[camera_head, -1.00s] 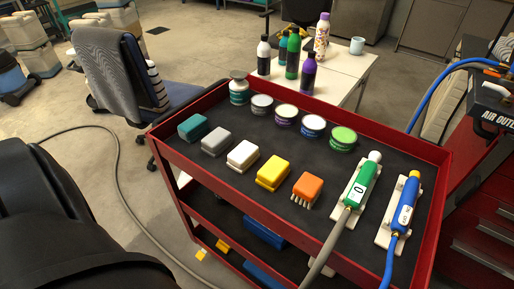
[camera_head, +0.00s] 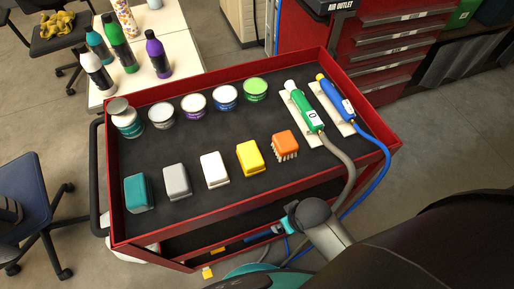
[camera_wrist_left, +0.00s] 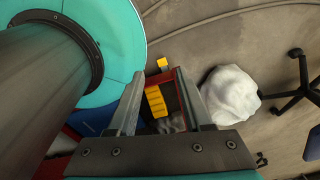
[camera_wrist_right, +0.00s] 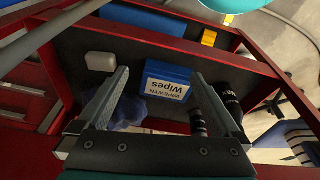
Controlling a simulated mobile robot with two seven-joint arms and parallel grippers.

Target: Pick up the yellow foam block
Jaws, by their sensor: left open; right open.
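The yellow foam block (camera_head: 250,158) sits on the cart's dark top tray, in the front row between a white block (camera_head: 214,170) and an orange brush (camera_head: 285,146). Neither wrist view clearly shows it. My left gripper (camera_wrist_left: 158,85) is open in the left wrist view, with the floor and a red-edged shelf holding yellow pieces (camera_wrist_left: 155,101) beyond its fingers. My right gripper (camera_wrist_right: 160,76) is open and empty in the right wrist view, facing a lower cart shelf with a blue wipes box (camera_wrist_right: 167,84). Neither gripper's fingers can be made out in the head view.
The red cart (camera_head: 112,200) has a raised rim. A grey block (camera_head: 177,181), a teal block (camera_head: 138,192), several tins and two tools (camera_head: 305,108) with hoses share its top. A white bundle (camera_wrist_left: 231,96) lies beyond the left gripper. A blue chair (camera_head: 25,195) stands at left.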

